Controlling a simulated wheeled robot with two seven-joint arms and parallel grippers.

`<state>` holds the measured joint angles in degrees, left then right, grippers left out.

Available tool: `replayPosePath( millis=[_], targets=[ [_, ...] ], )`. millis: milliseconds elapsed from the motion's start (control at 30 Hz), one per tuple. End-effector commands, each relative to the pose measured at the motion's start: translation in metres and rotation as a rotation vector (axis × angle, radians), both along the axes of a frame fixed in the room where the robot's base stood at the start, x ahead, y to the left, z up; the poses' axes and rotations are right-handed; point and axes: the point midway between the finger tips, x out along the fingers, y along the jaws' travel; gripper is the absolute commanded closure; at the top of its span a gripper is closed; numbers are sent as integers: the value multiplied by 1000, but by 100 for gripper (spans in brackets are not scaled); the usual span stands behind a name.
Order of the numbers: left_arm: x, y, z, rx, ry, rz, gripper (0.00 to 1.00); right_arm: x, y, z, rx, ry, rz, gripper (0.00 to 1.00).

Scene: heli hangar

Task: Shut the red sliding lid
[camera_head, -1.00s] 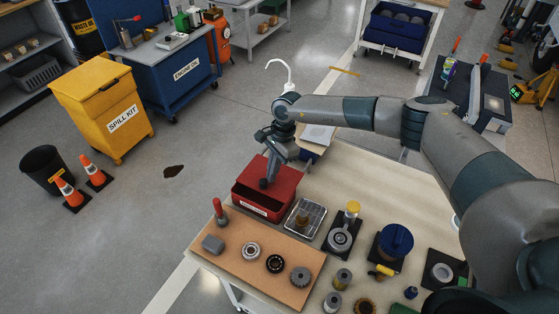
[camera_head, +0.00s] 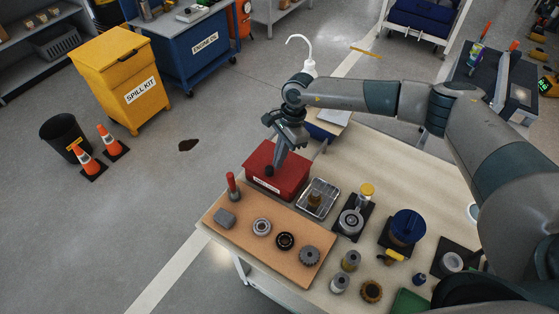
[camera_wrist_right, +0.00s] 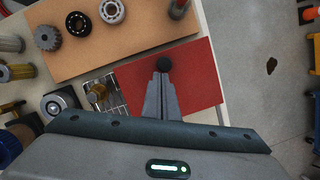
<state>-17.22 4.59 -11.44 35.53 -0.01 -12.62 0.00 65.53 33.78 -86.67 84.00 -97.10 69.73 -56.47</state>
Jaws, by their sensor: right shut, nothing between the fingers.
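The red box with the red lid (camera_head: 290,166) stands at the back left of the workbench, with a white label on its front. The lid's red top (camera_wrist_right: 200,78) fills the middle of the right wrist view. A dark round knob (camera_wrist_right: 165,64) sits near one edge of it, and it also shows in the head view (camera_head: 270,170). My right gripper (camera_head: 275,170) points down at the lid, its shut fingertips right by the knob, with nothing between them. I cannot tell whether they touch it, nor whether a gap is left under the lid. My left gripper is not in view.
A metal tray (camera_head: 330,205) holding a brass-coloured part stands right beside the box. Farther right are a blue-lidded container (camera_head: 407,225) and smaller parts.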

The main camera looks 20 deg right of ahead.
Motion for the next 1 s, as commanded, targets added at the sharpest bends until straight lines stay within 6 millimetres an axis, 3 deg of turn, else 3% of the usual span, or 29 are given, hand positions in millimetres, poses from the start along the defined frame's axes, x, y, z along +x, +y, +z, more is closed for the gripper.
replayPosePath(
  millis=[700,1000],
  targets=[
    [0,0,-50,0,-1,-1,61,13,-36,127,-1,-10,-7,100],
    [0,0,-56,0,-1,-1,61,14,-43,154,-3,-9,-7,100]
  ],
)
